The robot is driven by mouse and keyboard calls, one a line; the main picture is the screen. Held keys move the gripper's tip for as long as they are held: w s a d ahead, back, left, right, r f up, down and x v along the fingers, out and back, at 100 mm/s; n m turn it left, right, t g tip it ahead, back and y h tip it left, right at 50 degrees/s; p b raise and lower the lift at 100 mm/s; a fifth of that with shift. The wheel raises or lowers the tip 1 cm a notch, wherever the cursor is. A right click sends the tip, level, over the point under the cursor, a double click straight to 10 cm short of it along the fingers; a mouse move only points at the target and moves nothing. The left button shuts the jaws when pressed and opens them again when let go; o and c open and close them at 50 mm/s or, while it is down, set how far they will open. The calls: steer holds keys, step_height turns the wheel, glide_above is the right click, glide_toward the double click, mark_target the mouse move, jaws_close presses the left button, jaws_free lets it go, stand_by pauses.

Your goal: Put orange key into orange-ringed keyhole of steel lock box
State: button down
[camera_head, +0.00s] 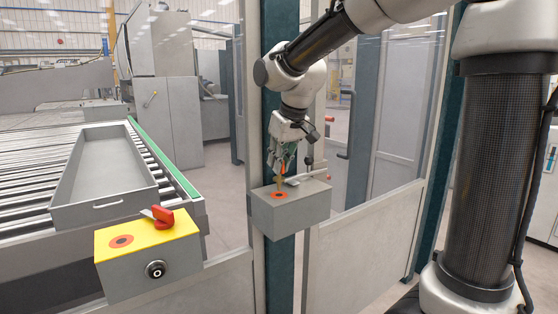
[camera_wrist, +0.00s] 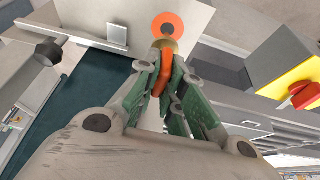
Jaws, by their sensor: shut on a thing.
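The grey steel lock box (camera_head: 300,212) is mounted on a post, its flat top facing up. An orange ring (camera_head: 279,195) surrounds a dark keyhole in that top; the ring also shows in the wrist view (camera_wrist: 158,22). My gripper (camera_head: 281,167) is shut on the orange key (camera_wrist: 163,80) and points down over the box. The key's brass lower part (camera_head: 281,183) reaches down just above the ring in the head view. In the wrist view the brass end overlaps the ring's near edge. I cannot tell whether it touches the box.
A yellow-topped box (camera_head: 112,228) with a red switch (camera_head: 162,217) stands at the left. Behind it, a grey tray (camera_head: 100,213) sits on a roller conveyor. Glass panels stand behind the lock box.

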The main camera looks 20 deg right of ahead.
steer(key=shift+f, duration=2.1)
steer(key=c, duration=1.5)
jaws_free()
steer(key=shift+o, duration=0.2)
steer(key=v, duration=1.2)
steer(key=shift+f, duration=0.15)
